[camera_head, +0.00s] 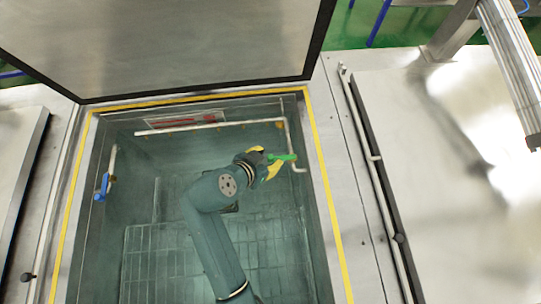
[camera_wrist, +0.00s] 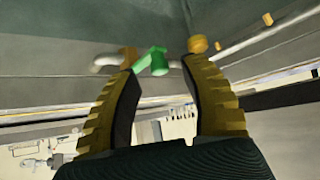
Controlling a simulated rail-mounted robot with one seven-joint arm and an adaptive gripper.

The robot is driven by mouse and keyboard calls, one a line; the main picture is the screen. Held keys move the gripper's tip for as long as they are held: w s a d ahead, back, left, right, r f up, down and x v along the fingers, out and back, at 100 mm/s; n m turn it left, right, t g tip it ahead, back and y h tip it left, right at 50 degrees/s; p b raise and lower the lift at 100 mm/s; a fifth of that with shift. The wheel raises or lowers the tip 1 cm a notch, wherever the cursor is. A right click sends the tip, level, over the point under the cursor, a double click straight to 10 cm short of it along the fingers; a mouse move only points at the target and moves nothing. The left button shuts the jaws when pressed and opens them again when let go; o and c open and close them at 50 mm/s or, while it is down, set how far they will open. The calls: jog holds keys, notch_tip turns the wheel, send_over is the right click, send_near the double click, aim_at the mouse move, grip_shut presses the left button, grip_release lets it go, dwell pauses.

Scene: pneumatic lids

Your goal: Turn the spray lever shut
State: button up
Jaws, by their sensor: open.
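A green lever (camera_head: 284,157) sits on the pipe at the right wall of the open tank in the head view. It also shows in the wrist view (camera_wrist: 154,61), just beyond and between my fingertips. My gripper (camera_head: 267,163) is open, with its yellow fingers around or close to the lever. In the wrist view the two fingers of my gripper (camera_wrist: 160,72) stand apart with nothing clamped between them. I cannot tell whether either finger touches the lever. The lever's far end is partly hidden by my gripper.
A blue lever (camera_head: 102,187) is on the left wall pipe. A pale pipe (camera_head: 190,127) runs along the back wall. The raised lid (camera_head: 170,40) stands behind the yellow-edged opening. A closed steel lid (camera_head: 450,170) lies to the right. The tank's grid floor (camera_head: 160,265) is clear.

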jog(key=shift+x, duration=1.15)
grip_shut()
